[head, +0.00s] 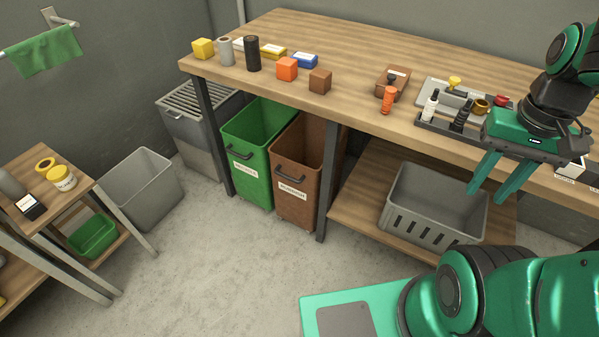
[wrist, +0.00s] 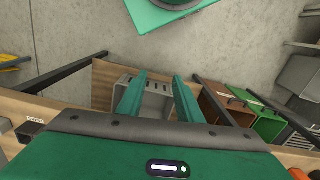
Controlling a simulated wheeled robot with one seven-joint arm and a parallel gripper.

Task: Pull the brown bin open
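The brown bin (head: 297,170) stands on the floor under the workbench, right of the green bin. It has a dark handle and a white label on its front. Its front is roughly level with the green bin's front. It also shows in the wrist view (wrist: 212,105), right of my fingers. My gripper (head: 499,192) is up and to the right of the bin, in front of the bench edge and above the grey slotted crate. Its two green fingers are apart with nothing between them, as the wrist view (wrist: 160,82) also shows.
The green bin (head: 243,152) stands beside the brown one. A dark table leg (head: 327,180) is just right of the brown bin. The grey crate (head: 432,205) sits on the low shelf. A grey bin (head: 140,187) stands at the left. The floor before the brown bin is clear.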

